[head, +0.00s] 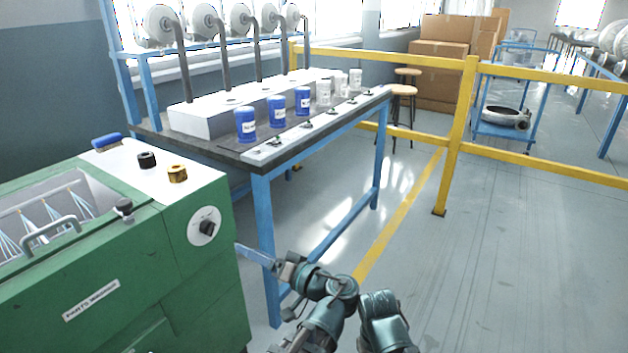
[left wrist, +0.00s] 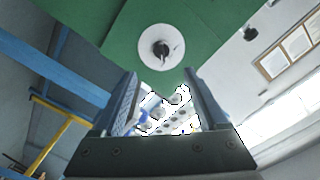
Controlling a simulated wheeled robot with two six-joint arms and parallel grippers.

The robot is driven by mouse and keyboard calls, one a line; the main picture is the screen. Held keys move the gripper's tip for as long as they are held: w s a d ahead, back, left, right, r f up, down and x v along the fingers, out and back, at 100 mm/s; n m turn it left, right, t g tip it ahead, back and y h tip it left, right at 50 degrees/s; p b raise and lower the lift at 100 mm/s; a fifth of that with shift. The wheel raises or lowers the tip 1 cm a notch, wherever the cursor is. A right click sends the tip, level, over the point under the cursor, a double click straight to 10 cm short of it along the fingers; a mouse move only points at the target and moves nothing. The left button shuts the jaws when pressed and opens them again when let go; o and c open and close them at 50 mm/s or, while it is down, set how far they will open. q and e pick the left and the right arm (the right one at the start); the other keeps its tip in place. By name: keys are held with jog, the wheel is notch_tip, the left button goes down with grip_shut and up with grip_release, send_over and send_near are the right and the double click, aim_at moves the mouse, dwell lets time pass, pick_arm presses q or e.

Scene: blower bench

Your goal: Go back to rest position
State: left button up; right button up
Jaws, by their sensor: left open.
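My left gripper (head: 243,251) is low in the middle of the head view, beside the right side of the green parts washer (head: 190,290) and in front of the bench leg. In the left wrist view its two fingers (left wrist: 162,90) stand wide apart with nothing held between them. Past the fingertips that view shows the washer's green front with its round white dial and black knob (left wrist: 161,48). My right gripper does not show in either view.
The bench (head: 262,165) with blue legs carries blue jars (head: 277,111), white jars and a pale strip with small parts. A black cap (head: 147,160) and a brass-coloured cap (head: 178,174) sit on the washer. A yellow railing (head: 455,130) stands behind.

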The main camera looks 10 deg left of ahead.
pick_arm(q)
jog(key=s+f+m+g+h, duration=0.25)
jog(key=f+h, duration=0.35)
jog(key=f, duration=0.4)
jog(key=s+f+m+g+h, duration=0.1)
jog(key=f+g+h, duration=0.3)
jog(key=f, duration=0.5)
jog(key=s+d+f+m+h, duration=0.1)
jog(key=s+d+m+h, duration=0.2)
jog(key=d, duration=0.6)
jog(key=s+d+f+m+h, duration=0.2)
jog(key=s+d, duration=0.2)
jog(key=d, duration=0.4)
notch_tip(320, 180, up, 37)
jog(key=p, duration=3.6)
jog(key=shift+d+p, duration=0.3)
jog(key=shift+p, duration=0.05)
